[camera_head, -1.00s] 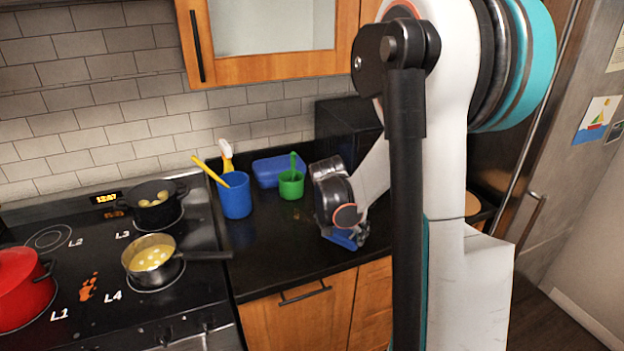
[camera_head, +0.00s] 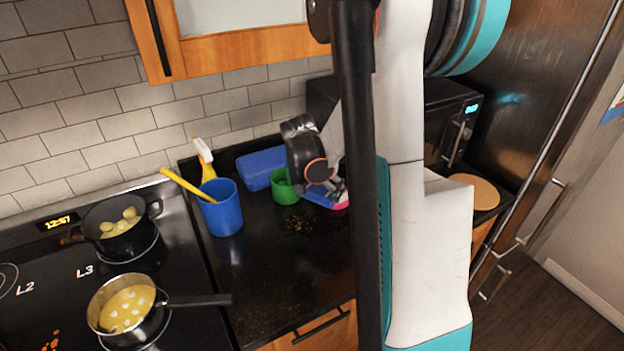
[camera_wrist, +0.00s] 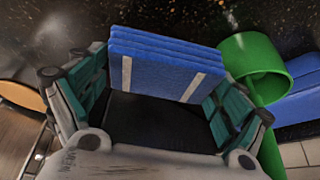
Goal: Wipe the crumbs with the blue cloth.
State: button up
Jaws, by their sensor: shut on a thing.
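The blue cloth (camera_wrist: 165,60) is folded, with pale stripes, between the two fingers of my gripper (camera_wrist: 155,95) in the wrist view. My gripper is shut on it. In the head view the cloth (camera_head: 318,197) shows as a small blue patch under my gripper (camera_head: 328,192), partly hidden by the wrist. Brown crumbs (camera_head: 312,223) lie on the black counter just in front of the cloth. Fine specks (camera_wrist: 195,18) also show on the counter beyond the cloth in the wrist view. I cannot tell whether the cloth touches the counter.
A green cup (camera_head: 285,187) stands close to my gripper, with a blue box (camera_head: 258,168) behind it. The stove with pots (camera_head: 128,306) is further left. A round wooden board (camera_head: 476,190) lies right.

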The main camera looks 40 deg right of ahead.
aim_at(287, 227)
jog(key=shift+f+b, duration=2.05)
jog(key=shift+f, duration=0.9)
jog(key=shift+f+b, duration=0.85)
jog(key=shift+f, duration=0.15)
jog(key=shift+w+a+r, duration=0.1)
jog(key=shift+w+a, duration=0.15)
jog(key=shift+a, duration=0.75)
jog(key=shift+w+a+r, duration=0.1)
jog(key=shift+w+a, duration=0.1)
jog(key=shift+a, duration=0.75)
jog(key=shift+w+a+f+b, duration=0.1)
jog(key=shift+w+a+b, duration=0.15)
jog(key=shift+a, duration=0.65)
jog(key=shift+w+a+f+b, duration=0.1)
jog(key=shift+w+a, duration=0.1)
jog(key=shift+a, duration=0.65)
jog(key=shift+w+a, duration=0.25)
jog(key=shift+a, duration=0.85)
jog(key=shift+w+a, duration=0.25)
jog(key=shift+a, duration=0.85)
jog(key=shift+f+b, duration=0.1)
jog(key=shift+b, duration=0.25)
jog(key=shift+c, duration=0.3)
